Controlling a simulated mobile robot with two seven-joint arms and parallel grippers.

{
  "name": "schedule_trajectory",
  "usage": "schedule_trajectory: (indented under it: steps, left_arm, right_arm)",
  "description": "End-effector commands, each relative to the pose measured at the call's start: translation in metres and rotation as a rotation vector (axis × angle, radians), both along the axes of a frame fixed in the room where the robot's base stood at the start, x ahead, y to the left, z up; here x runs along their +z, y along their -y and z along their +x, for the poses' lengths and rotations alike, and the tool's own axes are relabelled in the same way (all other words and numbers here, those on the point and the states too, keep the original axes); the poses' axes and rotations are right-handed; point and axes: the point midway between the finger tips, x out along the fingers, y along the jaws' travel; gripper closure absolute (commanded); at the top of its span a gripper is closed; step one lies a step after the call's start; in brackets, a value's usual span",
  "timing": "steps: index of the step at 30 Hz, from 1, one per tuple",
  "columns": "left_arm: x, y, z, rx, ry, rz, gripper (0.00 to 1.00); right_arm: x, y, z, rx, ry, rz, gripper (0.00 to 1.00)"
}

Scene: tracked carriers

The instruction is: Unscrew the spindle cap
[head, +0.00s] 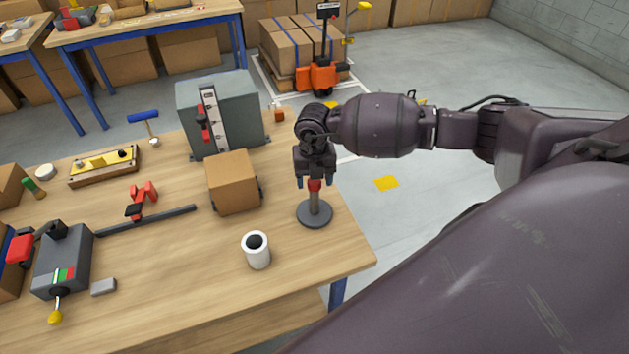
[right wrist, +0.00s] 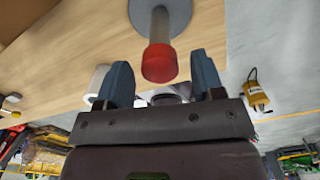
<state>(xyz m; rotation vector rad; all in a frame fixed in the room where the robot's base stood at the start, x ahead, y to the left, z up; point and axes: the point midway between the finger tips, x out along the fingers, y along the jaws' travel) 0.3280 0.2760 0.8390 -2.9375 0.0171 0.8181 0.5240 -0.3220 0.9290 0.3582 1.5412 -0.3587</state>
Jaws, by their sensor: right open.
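The spindle (head: 315,206) stands upright on a round grey base near the table's right edge. Its red cap (head: 315,185) is at the top. My right gripper (head: 314,183) is above the spindle and pointing down, with its blue fingertips on either side of the cap. In the right wrist view, the red cap (right wrist: 159,63) shows between the two open fingers (right wrist: 163,80), with a gap on each side. The grey base (right wrist: 160,14) shows beyond it. My left gripper is not in view.
A cardboard box (head: 233,182) stands left of the spindle, with a white cup (head: 256,250) in front. A grey cabinet (head: 221,112) stands behind. A grey box with a yellow-knobbed lever (head: 62,262) is at left. The table's front right corner is clear.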

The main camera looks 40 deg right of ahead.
Motion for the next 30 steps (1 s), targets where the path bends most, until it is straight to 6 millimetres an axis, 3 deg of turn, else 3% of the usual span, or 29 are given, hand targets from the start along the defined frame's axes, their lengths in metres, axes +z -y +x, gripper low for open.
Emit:
schedule_trajectory:
  steps: [21,30]
  left_arm:
    - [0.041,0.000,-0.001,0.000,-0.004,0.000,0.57]
    - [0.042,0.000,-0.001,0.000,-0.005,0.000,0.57]
  right_arm:
    - [0.001,-0.001,0.000,-0.748,-0.002,0.001,0.38]
    - [0.000,0.000,0.000,-0.829,0.000,0.000,0.38]
